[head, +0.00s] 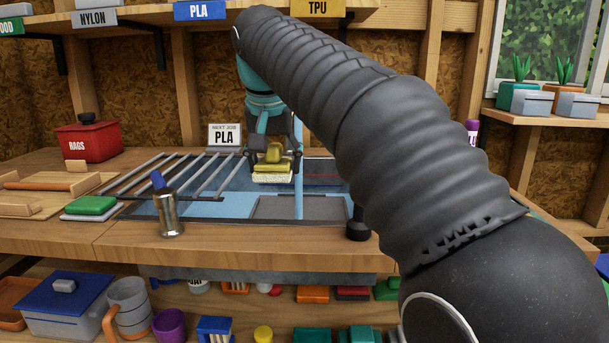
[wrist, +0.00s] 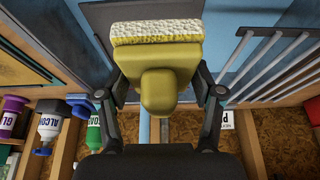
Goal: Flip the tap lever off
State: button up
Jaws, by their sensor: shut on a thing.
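My gripper (head: 272,160) is shut on the yellow handle of a scrub sponge (head: 273,177), above the sink area. In the wrist view the gripper's fingers (wrist: 162,88) close on both sides of the sponge's handle, and its pale rough pad (wrist: 156,31) faces away from the palm. A short metal post with a blue tip (head: 168,212), perhaps the tap and its lever, stands at the bench's front edge, left of and apart from my gripper. A pale blue upright strip (head: 298,200) stands just right of the sponge; I cannot tell whether it is water.
The sink area (head: 232,208) has blue and grey panels, with a metal rack (head: 180,172) at left. A green block (head: 95,205) and red rags box (head: 88,140) are farther left. A black knob (head: 357,225) stands at the front edge. My arm hides the bench's right side.

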aim_at(165, 197)
jog(key=k, duration=1)
